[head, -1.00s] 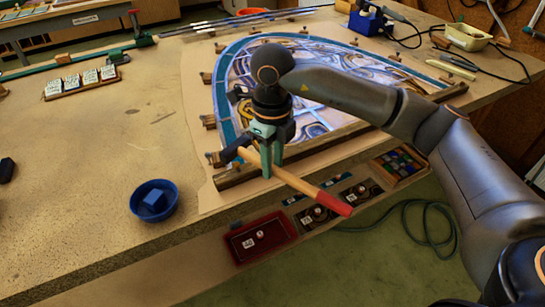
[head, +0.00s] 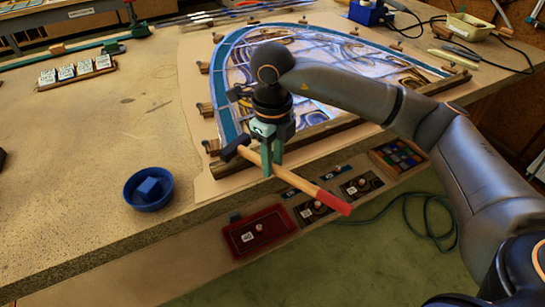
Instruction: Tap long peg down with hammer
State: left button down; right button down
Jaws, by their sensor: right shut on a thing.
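My right gripper (head: 271,160) is shut on the wooden handle of a hammer (head: 305,186). The handle slants down to the right and ends in a red grip. The hammer's dark head (head: 237,147) is just left of the fingers, near the front left corner of the leaded panel (head: 315,75). Several small wooden pegs line the panel's edge, one at the left front (head: 211,147) and another farther back (head: 206,111). I cannot tell which one is the long peg. The hammer's contact with anything below is unclear. My left gripper is not in view.
A blue bowl (head: 132,198) holding a blue block stands at the front left of the workbench (head: 70,190). A wooden rail (head: 228,167) runs along the panel's front. A red tray (head: 235,243) lies below the bench edge. The left bench top is mostly clear.

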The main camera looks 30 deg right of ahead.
jog(key=shift+r, duration=0.3)
jog(key=shift+r+p, duration=0.9)
jog(key=shift+r, duration=0.4)
jog(key=shift+f, duration=0.15)
jog(key=shift+f+b, duration=0.15)
jog(key=shift+b, duration=0.2)
notch_tip(320, 180, down, 3)
jog(key=b, duration=0.2)
jog(key=shift+f+b, duration=0.15)
jog(key=shift+b, duration=0.25)
jog(key=shift+r+p, duration=0.85)
jog(key=shift+r, duration=0.2)
jog(key=shift+r+p, duration=0.35)
jog(key=shift+r, duration=0.25)
